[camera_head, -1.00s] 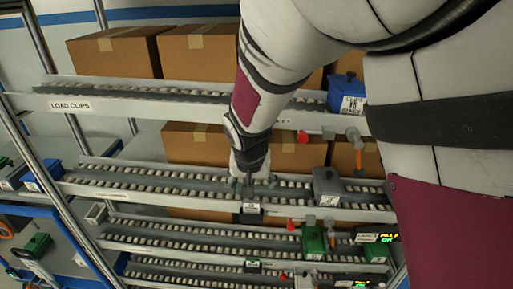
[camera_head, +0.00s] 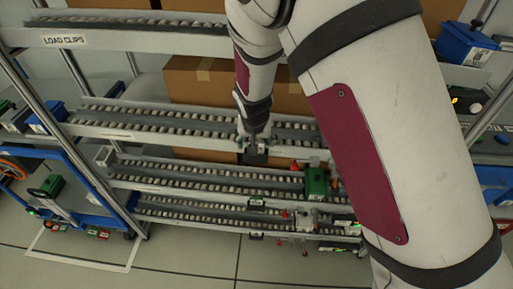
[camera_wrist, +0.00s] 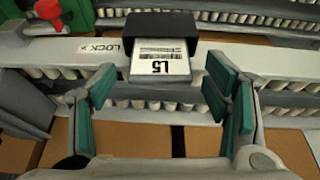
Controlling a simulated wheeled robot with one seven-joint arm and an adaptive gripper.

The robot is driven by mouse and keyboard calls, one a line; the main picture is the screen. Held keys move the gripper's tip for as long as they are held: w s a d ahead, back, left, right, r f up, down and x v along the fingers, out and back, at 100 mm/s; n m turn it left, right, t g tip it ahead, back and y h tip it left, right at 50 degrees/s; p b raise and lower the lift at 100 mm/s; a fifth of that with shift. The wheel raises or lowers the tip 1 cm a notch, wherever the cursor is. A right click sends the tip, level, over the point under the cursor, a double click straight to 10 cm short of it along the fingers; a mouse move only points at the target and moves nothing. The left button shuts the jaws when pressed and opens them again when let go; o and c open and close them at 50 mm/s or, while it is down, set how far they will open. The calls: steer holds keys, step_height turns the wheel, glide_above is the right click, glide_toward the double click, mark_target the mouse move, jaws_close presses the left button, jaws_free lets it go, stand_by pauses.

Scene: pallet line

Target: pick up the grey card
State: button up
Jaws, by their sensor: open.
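A pale grey card (camera_wrist: 160,63) with a barcode and "L5" printed on it shows in the wrist view. Its far end is under a black holder (camera_wrist: 162,27) on the light shelf rail. My gripper (camera_wrist: 160,88) is open, with one teal-padded finger on each side of the card's near end. Gaps show between the pads and the card, and nothing is held. In the head view my gripper (camera_head: 256,146) is at the front of the middle roller shelf, where the card is too small to tell apart.
The roller shelf (camera_head: 160,127) carries cardboard boxes (camera_head: 200,85) behind it. A green device (camera_head: 316,180) is to the right of my gripper, with a red knob (camera_wrist: 48,9) near it in the wrist view. More roller lanes run below. Open floor (camera_head: 190,262) lies in front.

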steer(key=shift+w+f, duration=0.15)
steer(key=shift+f, duration=0.2)
steer(key=shift+c, duration=0.6)
steer(key=c, duration=0.9)
steer(key=shift+r, duration=0.15)
